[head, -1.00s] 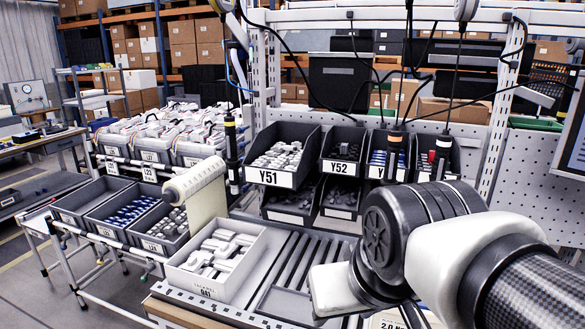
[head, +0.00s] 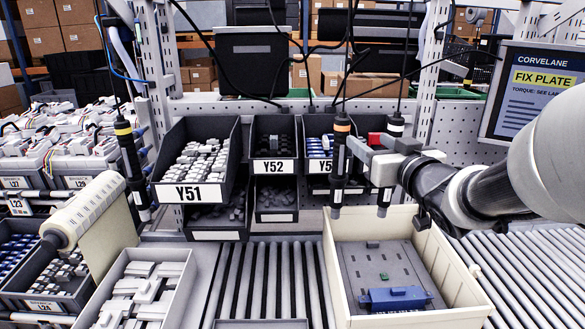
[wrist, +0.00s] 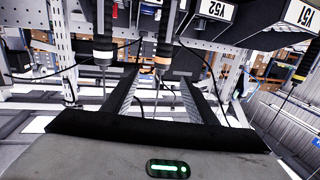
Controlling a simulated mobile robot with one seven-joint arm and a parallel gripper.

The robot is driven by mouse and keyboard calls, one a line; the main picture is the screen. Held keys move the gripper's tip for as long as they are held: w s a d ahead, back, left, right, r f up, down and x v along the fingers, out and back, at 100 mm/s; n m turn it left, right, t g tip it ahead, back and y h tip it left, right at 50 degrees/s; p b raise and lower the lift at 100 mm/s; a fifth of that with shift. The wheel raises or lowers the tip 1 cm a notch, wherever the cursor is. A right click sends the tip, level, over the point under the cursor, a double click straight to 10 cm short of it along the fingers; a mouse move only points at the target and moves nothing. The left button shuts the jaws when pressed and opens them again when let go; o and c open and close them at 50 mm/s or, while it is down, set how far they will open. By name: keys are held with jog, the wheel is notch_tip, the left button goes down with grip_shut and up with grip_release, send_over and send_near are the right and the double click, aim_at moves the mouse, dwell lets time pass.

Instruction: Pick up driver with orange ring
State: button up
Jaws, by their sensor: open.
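The driver with the orange ring (head: 340,150) hangs upright from a cable in front of the bins. My gripper (head: 364,157) is open, just right of this driver and level with its upper body. In the wrist view, the orange-ringed driver (wrist: 162,58) shows in the gap between the fingertips of my gripper (wrist: 160,80). It looks ahead of or between the tips; I cannot tell whether they touch it. A driver with a white ring (head: 390,135) hangs to the right, partly hidden by my gripper. In the wrist view, it (wrist: 103,55) is left of the fingers.
A yellow-ringed driver (head: 130,160) hangs at the left. Bins labelled Y51 (head: 190,194) and Y52 (head: 273,167) stand behind. A cream crate (head: 455,262) with a blue part (head: 395,298) sits below my arm. Rollers (head: 265,270) run beside it.

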aim_at(345, 128)
jog(key=b+x, duration=0.1)
jog(key=x, duration=1.4)
jog(key=shift+a+f, duration=0.1)
jog(key=shift+a, duration=0.25)
jog(key=c, duration=1.3)
grip_shut()
